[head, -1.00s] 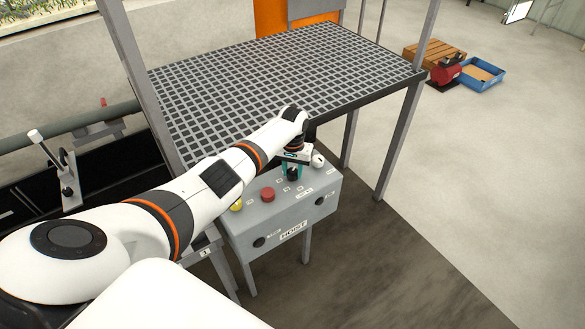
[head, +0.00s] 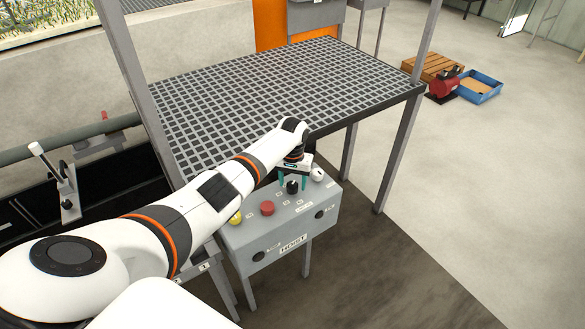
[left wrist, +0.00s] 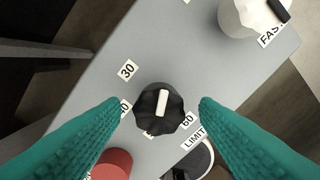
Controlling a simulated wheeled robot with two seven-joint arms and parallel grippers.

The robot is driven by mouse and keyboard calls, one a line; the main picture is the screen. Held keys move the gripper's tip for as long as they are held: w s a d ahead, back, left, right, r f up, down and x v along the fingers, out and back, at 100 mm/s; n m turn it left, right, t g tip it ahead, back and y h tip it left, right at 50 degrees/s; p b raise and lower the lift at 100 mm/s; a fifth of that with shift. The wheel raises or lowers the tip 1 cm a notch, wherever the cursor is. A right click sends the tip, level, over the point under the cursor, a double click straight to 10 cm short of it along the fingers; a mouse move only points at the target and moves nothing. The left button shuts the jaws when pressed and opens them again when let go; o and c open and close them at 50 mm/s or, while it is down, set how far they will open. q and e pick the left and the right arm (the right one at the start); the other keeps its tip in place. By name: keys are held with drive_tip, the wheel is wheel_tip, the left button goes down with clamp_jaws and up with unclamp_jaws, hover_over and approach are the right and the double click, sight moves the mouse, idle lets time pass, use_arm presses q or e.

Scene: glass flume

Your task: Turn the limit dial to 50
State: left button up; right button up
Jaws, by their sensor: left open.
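The limit dial is a black knob with a white bar on top, on the grey hoist box (head: 270,235). It shows in the head view (head: 292,187) and in the left wrist view (left wrist: 150,103). Labels 30 and 60 read clearly around it; two between them are partly hidden, and LIMIT is printed at lower right. The white bar stands nearly upright in the wrist view; I cannot tell which end points. My left gripper (head: 294,181) is open, its teal fingers on either side of the dial with gaps (left wrist: 160,105). My right gripper is not in view.
A white knob (head: 317,174) beside a FAST label sits close to the dial. A red button (head: 267,208) and a yellow button (head: 236,218) are on the other side. The grid-topped table (head: 280,95) stands behind the box, with a leg (head: 400,150) at right.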

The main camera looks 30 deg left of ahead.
sight(292, 184)
use_arm(q)
wheel_tip(292, 184, up, 11)
drive_tip(key=b, duration=0.1)
idle(0.6)
